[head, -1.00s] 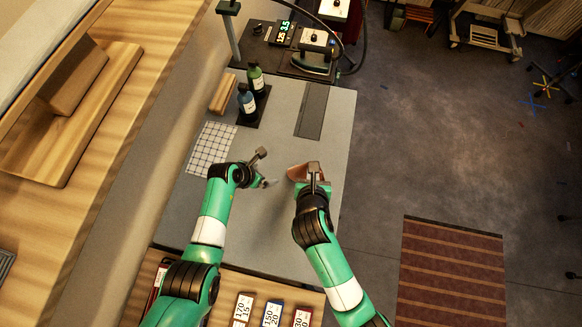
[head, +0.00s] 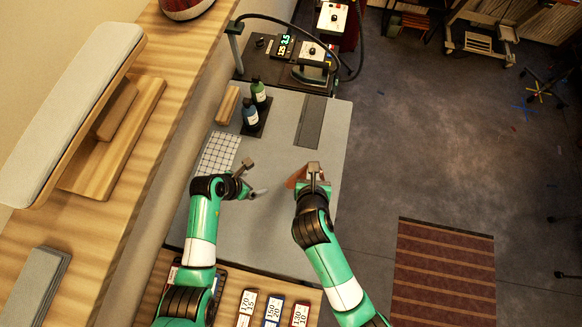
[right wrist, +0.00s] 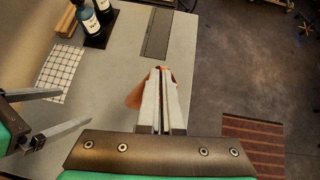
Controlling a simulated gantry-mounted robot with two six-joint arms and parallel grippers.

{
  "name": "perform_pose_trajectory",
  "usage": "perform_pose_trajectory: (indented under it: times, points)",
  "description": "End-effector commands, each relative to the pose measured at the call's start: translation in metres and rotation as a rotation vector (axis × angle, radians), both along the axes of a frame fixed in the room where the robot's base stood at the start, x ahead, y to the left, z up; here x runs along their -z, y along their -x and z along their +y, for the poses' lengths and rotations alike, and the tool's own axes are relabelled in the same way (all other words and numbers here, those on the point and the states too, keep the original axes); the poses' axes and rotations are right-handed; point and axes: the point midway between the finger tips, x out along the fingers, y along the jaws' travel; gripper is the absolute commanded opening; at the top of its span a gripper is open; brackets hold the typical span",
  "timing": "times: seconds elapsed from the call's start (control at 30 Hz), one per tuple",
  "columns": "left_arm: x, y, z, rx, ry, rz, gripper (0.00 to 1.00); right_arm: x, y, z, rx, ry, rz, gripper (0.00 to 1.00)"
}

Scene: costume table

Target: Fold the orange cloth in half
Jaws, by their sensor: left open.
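The orange cloth (head: 292,180) is at the right part of the grey table, mostly hidden behind my right gripper (head: 315,170). In the right wrist view, the two fingers of the right gripper (right wrist: 161,72) are close together, with the orange cloth (right wrist: 135,97) showing at their tips and on their left side. It looks pinched between them. My left gripper (head: 254,178) is open and empty, left of the cloth and apart from it. Its spread fingers also show at the left of the right wrist view (right wrist: 62,112). How the cloth lies is mostly hidden.
A white gridded sheet (head: 217,153) lies left of the grippers. Two bottles (head: 250,115) stand on a dark tray behind it, beside a wooden block (head: 227,105). A dark grey strip (head: 309,122) lies at the back right. An iron (head: 312,75) sits behind the table. Labelled cards (head: 272,310) lie in front.

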Motion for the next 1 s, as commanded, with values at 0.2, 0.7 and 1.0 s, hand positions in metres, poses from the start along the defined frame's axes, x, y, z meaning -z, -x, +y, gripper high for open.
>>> perform_pose_trajectory:
  times: [0.2,0.7,1.0]
  points:
    - [-0.0088,0.0047,0.0035,0.0,0.0,0.002,1.0,-0.0039,0.0001,-0.0001,0.0,0.0,0.0,0.0]
    - [-0.0085,0.0041,0.0032,-0.001,0.0,0.001,1.0,-0.0036,0.0,0.0,0.0,0.0,0.0,0.37]
    - [-0.0085,0.004,0.0032,-0.001,0.0,0.001,1.0,-0.0036,0.0,0.0,0.0,0.0,0.0,0.75]
